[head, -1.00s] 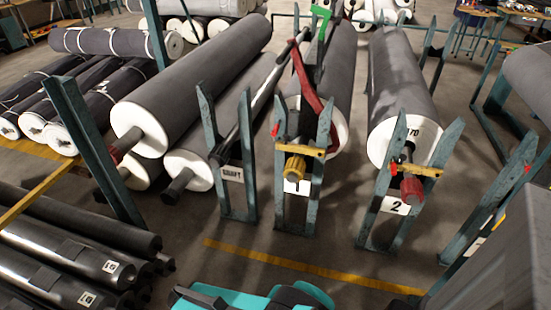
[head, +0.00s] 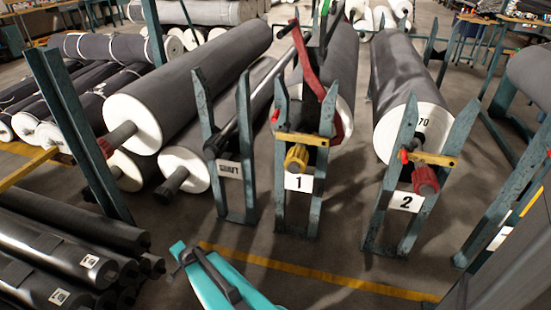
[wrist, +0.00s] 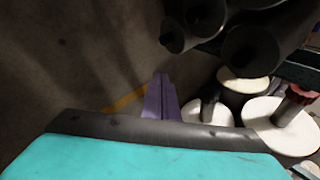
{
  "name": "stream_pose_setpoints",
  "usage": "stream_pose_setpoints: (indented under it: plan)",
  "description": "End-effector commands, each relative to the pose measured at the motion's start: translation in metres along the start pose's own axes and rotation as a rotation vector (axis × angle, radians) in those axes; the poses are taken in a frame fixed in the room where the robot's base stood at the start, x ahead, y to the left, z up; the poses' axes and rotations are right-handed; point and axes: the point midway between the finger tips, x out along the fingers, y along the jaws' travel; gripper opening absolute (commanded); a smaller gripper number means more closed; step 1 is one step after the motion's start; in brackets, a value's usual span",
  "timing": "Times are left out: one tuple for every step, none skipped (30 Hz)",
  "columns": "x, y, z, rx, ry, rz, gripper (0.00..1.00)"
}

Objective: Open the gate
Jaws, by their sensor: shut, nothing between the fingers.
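Stand 1 (head: 281,185) is a pair of teal uprights with a yellow bar (head: 302,139) lying across them, a red knob at its left end and a yellow shaft end (head: 297,157) below. Stand 2 (head: 373,235) has a similar yellow bar (head: 432,158) across its uprights, above a red shaft end (head: 425,180). Both bars look closed; which one is the gate I cannot tell. My gripper (wrist: 161,80) is shut and empty over the floor in the wrist view, pointing toward grey rolls and apart from both stands.
A stand marked SHAFT (head: 251,185) holds a dark shaft left of stand 1. Large grey rolls (head: 190,80) lie behind and left, dark rolls (head: 60,255) at lower left. A teal frame stands at the right.

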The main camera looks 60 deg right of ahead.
Motion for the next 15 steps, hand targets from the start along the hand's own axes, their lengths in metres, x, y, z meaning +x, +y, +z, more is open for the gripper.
stream_pose_setpoints:
  plan:
    - [0.009,-0.008,-0.019,0.082,0.032,-0.056,0.0]
    - [0.01,-0.016,-0.03,0.134,0.05,-0.09,0.0]
    - [0.011,-0.026,-0.045,0.202,0.073,-0.137,0.0]
    - [0.011,-0.033,-0.056,0.254,0.088,-0.173,0.0]
    - [0.01,-0.04,-0.068,0.305,0.104,-0.21,0.0]
    - [0.008,-0.048,-0.083,0.374,0.123,-0.259,0.0]
    - [0.007,-0.054,-0.095,0.425,0.136,-0.297,0.0]
    - [0.004,-0.06,-0.108,0.475,0.15,-0.335,0.0]
    - [0.001,-0.068,-0.124,0.541,0.166,-0.387,0.0]
    - [-0.002,-0.072,-0.137,0.592,0.177,-0.426,0.0]
    - [-0.006,-0.077,-0.149,0.64,0.188,-0.467,0.0]
    - [-0.011,-0.083,-0.166,0.703,0.202,-0.521,0.0]
    - [-0.015,-0.086,-0.179,0.747,0.214,-0.56,0.0]
    - [-0.021,-0.089,-0.191,0.79,0.221,-0.603,0.0]
    - [-0.028,-0.094,-0.208,0.851,0.226,-0.663,0.0]
